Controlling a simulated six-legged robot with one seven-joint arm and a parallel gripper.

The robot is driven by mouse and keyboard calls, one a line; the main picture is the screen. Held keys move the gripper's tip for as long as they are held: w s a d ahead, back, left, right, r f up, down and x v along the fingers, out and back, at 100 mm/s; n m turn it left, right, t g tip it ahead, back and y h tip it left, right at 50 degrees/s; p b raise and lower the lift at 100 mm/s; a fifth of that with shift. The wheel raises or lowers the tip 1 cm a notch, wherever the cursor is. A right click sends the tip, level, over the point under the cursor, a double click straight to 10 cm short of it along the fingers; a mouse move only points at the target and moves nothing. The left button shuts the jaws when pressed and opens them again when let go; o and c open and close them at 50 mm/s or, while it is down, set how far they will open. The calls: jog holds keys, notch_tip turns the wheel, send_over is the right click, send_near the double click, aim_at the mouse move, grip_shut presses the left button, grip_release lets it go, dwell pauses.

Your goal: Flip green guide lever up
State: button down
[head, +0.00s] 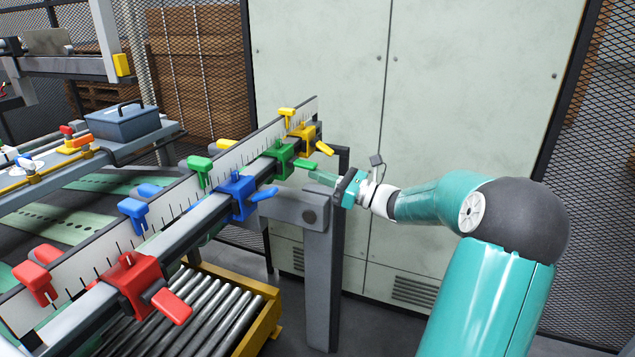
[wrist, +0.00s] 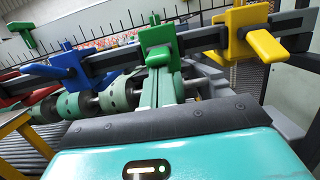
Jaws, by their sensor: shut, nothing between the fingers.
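The green guide (head: 283,154) is a block clamped on the grey rail, between the blue and yellow guides. Its green lever (head: 305,164) sticks out to the right towards my gripper, not raised. In the wrist view the green guide (wrist: 157,36) is at the top centre, with its lever (wrist: 161,56) pointing towards the camera. My gripper (head: 314,176) is shut and empty, just below and to the right of the lever. In the wrist view its fingers (wrist: 160,74) lie together under the lever's end. I cannot tell whether they touch it.
A blue guide (head: 237,197) and a red guide (head: 130,283) sit nearer on the rail; a yellow guide (head: 303,138) sits beyond. Their levers stick out too. A grey post (head: 320,265) stands below the rail's end. A pale cabinet (head: 440,110) stands behind my arm.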

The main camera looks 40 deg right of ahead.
aim_at(313, 164)
notch_tip(313, 164, up, 3)
jog(key=g+h, duration=0.2)
jog(key=g, duration=0.1)
jog(key=shift+s+r+g, duration=0.1)
jog(key=shift+g, duration=0.3)
jog(key=shift+r, duration=0.35)
jog(key=shift+r, duration=0.15)
